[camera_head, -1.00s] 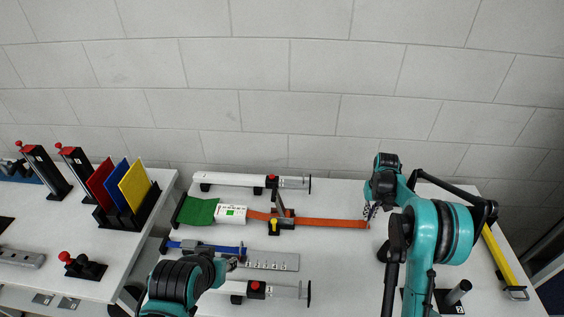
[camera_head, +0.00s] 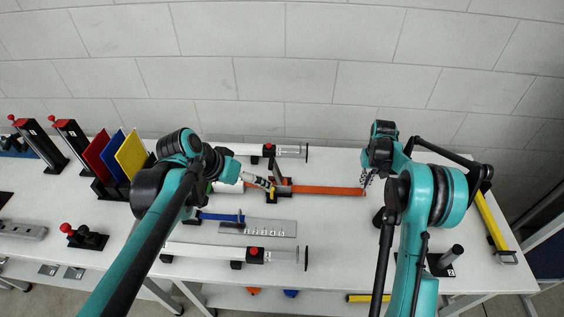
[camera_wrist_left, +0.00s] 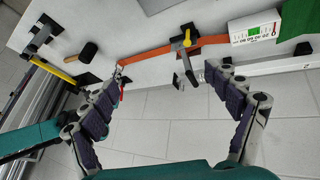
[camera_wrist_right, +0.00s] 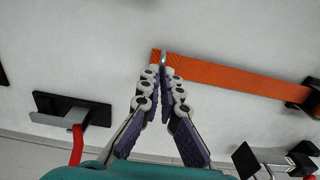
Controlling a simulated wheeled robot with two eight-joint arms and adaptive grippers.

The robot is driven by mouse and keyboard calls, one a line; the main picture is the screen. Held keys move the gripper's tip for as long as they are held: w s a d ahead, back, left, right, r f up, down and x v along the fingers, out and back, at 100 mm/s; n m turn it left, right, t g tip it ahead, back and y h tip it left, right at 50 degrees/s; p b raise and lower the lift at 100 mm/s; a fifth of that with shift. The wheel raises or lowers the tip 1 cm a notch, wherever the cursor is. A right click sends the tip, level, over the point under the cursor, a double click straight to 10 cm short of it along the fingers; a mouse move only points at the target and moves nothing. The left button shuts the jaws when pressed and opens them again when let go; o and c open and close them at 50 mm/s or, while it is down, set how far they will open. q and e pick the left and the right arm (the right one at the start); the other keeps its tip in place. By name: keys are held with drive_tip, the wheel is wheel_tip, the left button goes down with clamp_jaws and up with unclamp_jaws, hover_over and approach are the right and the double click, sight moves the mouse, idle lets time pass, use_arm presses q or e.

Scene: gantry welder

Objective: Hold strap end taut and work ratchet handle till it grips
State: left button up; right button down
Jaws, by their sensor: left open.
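The orange strap (camera_head: 325,190) runs across the white table from the ratchet (camera_wrist_left: 183,44) to its free end at the right gripper. The ratchet has a dark upright handle and a yellow tip (camera_wrist_left: 187,38). My left gripper (camera_head: 262,182) is open and empty; in the left wrist view its spread fingers (camera_wrist_left: 165,71) stand on either side of the ratchet, apart from it. My right gripper (camera_wrist_right: 163,74) has its fingertips together on the strap's end, where a small metal piece shows between them. A white gauge box (camera_wrist_left: 255,27) with a green display sits beyond the ratchet.
A blue strap (camera_head: 220,217) and a grey numbered plate (camera_head: 258,229) lie nearer me. White tubes with red knobs lie behind (camera_head: 290,150) and in front (camera_head: 215,250).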

use_arm(q)
drive_tip(key=w+d+f+m+g+h, duration=0.1)
drive_tip(key=w+f+m+h, duration=0.2)
drive_tip(key=w, duration=0.6)
drive_tip(key=w+d+m+g+h, duration=0.1)
drive_tip(key=w+m+h, duration=0.3)
drive_tip(key=w, duration=0.4)
drive_tip(key=w+a+f+m+g+h, duration=0.35)
drive_tip(key=a+f+m+h, duration=0.35)
drive_tip(key=f, duration=0.4)
drive_tip(key=d+m, duration=0.1)
drive_tip(key=d, duration=1.1)
drive_tip(key=shift+d+t+y, duration=0.25)
drive_tip(key=shift+t+y, duration=0.05)
drive_tip(key=shift+t, duration=0.15)
drive_tip(key=shift+r, duration=0.1)
drive_tip(key=c, duration=1.8)
drive_tip(key=shift+c, duration=0.3)
